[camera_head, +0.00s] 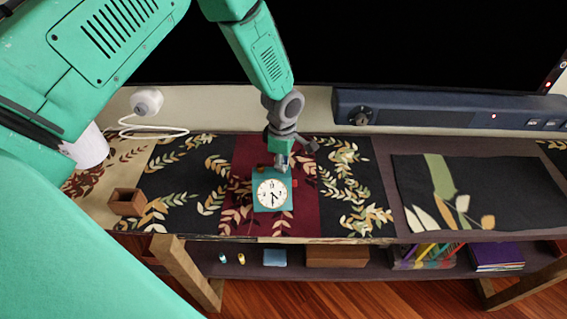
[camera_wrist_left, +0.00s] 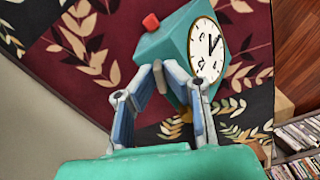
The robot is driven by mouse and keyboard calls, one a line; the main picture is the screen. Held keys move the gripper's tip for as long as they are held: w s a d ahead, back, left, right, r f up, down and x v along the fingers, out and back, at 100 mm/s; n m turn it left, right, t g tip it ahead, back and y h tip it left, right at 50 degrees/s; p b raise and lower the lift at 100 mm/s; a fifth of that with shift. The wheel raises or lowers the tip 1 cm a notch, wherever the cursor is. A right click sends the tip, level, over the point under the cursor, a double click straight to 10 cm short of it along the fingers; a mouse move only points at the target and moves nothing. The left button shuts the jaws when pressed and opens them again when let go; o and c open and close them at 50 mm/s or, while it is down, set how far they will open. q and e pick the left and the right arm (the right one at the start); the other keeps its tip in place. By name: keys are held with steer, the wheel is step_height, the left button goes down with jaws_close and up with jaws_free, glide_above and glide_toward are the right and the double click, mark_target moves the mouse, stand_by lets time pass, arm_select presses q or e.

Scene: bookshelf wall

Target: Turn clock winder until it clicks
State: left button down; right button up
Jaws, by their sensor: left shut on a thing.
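The teal clock (camera_head: 286,203) stands on the patterned runner, its white face toward the front in the head view. In the left wrist view the clock (camera_wrist_left: 174,45) is tilted in the picture, with a red button (camera_wrist_left: 151,22) on its body. My left gripper (camera_head: 281,164) is at the clock's back. In the left wrist view the fingertips of the left gripper (camera_wrist_left: 168,70) meet at the rear of the clock, shut on the clock winder. The winder itself is hidden by the fingers. My right gripper is out of view.
A small brown open box (camera_head: 127,203) and a white cylinder (camera_head: 88,147) are to the left. A white device with a cable (camera_head: 147,102) and a dark soundbar (camera_head: 440,112) are behind. A dark mat (camera_head: 470,195) lies right.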

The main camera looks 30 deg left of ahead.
arm_select(q)
steer(key=m, duration=0.3)
steer(key=shift+p, duration=0.35)
steer(key=m, duration=0.7)
steer(key=shift+m+p, duration=0.4)
steer(key=m, duration=0.3)
steer(key=shift+m, duration=0.3)
steer(key=m, duration=0.3)
steer(key=shift+m, duration=0.3)
steer(key=m, duration=0.3)
steer(key=shift+m+p, duration=0.3)
steer(key=m, duration=0.6)
steer(key=shift+f+m, duration=0.1)
steer(key=shift+m, duration=0.3)
steer(key=c, duration=1.7)
jaws_free()
